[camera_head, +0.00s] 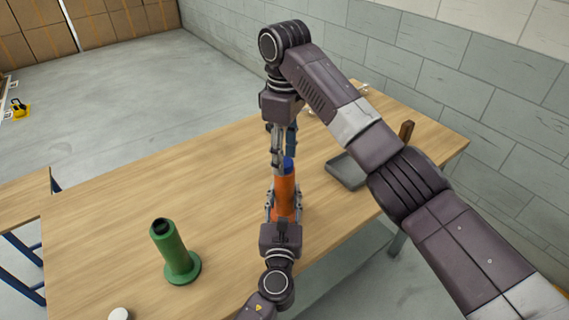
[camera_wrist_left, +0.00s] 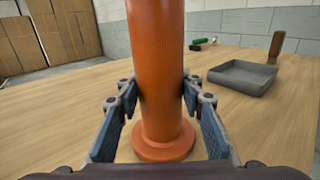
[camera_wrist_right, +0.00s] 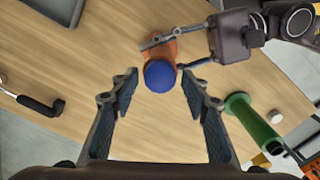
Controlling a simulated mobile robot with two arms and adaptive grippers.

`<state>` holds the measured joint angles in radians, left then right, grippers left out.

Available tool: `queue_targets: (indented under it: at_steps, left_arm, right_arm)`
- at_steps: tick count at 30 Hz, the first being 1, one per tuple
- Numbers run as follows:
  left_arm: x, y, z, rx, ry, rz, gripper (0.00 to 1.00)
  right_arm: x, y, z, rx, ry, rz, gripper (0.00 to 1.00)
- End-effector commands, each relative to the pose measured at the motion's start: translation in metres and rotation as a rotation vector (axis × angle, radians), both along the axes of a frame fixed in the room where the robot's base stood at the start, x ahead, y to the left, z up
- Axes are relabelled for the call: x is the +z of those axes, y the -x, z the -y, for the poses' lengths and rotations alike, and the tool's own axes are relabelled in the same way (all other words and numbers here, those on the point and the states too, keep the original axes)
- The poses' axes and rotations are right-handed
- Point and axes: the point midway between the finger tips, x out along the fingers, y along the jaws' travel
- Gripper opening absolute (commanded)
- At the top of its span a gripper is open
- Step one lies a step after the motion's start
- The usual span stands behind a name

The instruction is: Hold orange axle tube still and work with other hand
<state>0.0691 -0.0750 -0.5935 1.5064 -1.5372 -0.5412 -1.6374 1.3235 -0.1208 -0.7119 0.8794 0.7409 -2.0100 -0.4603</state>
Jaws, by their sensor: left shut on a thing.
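The orange axle tube (camera_head: 285,197) stands upright on its flanged base on the wooden table, as the left wrist view (camera_wrist_left: 158,60) shows. My left gripper (camera_head: 284,208) is shut around its lower part, one finger on each side. A rounded blue piece (camera_wrist_right: 160,76) sits at the tube's top end. My right gripper (camera_head: 283,160) points down just above the tube. In the right wrist view its fingers (camera_wrist_right: 160,82) are apart, with the blue piece between and beyond the tips, touching neither finger. How the blue piece joins the tube is hidden.
A green flanged tube (camera_head: 175,252) stands at the left front, with a white disc (camera_head: 120,314) near the edge. A grey tray (camera_head: 346,171) and a brown upright piece (camera_head: 406,131) are at the right. A black-handled tool (camera_wrist_right: 40,105) lies on the table. The table's left is clear.

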Motion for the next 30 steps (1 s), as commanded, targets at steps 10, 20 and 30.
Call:
queue_targets:
  at_steps: [10,20,30]
  left_arm:
    - [-0.0009,0.0002,-0.0002,0.0,0.0,-0.001,0.0]
    - [-0.0008,0.0002,-0.0001,0.0,0.0,-0.001,0.0]
    - [-0.0008,0.0003,0.0,0.0,0.0,-0.001,0.0]
  right_arm:
    - [-0.0003,0.0001,0.0,0.001,0.0,0.0,0.02]
    - [-0.0002,-0.0002,0.0002,0.158,0.0,0.001,0.02]
    - [-0.0006,0.0,0.0001,0.653,0.0,-0.001,0.01]
